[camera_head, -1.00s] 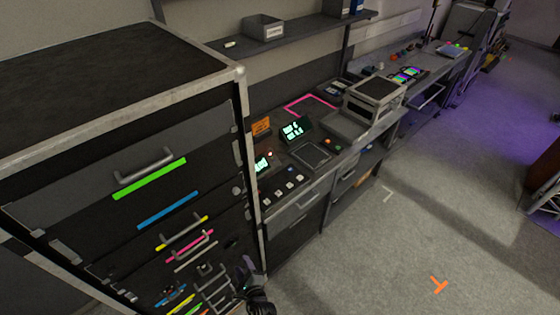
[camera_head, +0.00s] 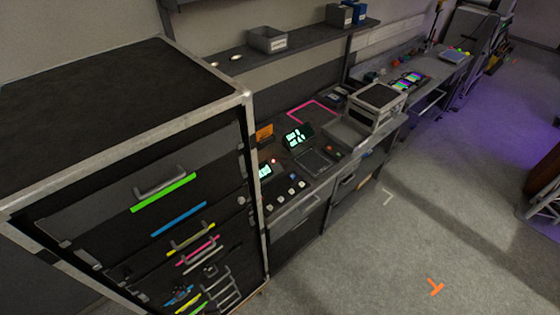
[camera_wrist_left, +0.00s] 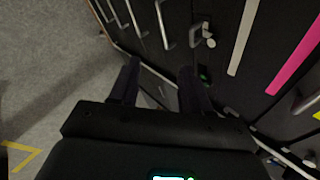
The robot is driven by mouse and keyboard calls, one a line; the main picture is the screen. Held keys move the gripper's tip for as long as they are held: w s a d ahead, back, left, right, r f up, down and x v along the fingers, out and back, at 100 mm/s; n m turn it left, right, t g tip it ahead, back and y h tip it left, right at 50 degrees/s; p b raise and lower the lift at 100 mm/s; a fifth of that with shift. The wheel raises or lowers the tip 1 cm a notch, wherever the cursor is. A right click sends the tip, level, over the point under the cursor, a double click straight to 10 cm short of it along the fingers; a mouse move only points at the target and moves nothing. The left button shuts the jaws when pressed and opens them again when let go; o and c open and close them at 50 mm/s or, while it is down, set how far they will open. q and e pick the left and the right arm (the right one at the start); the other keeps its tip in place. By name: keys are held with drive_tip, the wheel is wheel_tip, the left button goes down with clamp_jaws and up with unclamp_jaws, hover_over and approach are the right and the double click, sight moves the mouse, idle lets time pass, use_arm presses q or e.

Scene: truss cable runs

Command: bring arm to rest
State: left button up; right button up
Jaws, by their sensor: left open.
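My left gripper (camera_wrist_left: 158,88) shows in the left wrist view with its two dark fingers apart and nothing between them. It hangs beside the dark front of the drawer cabinet (camera_wrist_left: 222,85), above the grey floor. I cannot tell whether a finger touches the cabinet. In the head view neither of my arms shows, and my right gripper is not in view.
The tall drawer cabinet (camera_head: 105,85) fills the left of the head view, with grey handles and coloured strips on its front. A workbench (camera_head: 310,203) with panels and a boxy device (camera_head: 376,105) runs back beside it.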

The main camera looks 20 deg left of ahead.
use_arm(q)
drive_tip(key=s+d+r+n+g+h, duration=0.1)
drive_tip(key=d+r+n+h, duration=0.2)
drive_tip(key=r, duration=1.1)
drive_tip(key=s+d+r+n+g+h+p, duration=0.1)
drive_tip(key=d+r+n, duration=0.5)
drive_tip(key=r, duration=0.8)
drive_tip(key=shift+s+r+g+h, duration=0.35)
drive_tip(key=shift+s+h, duration=0.3)
drive_tip(key=shift+h, duration=0.25)
drive_tip(key=shift+o, duration=0.3)
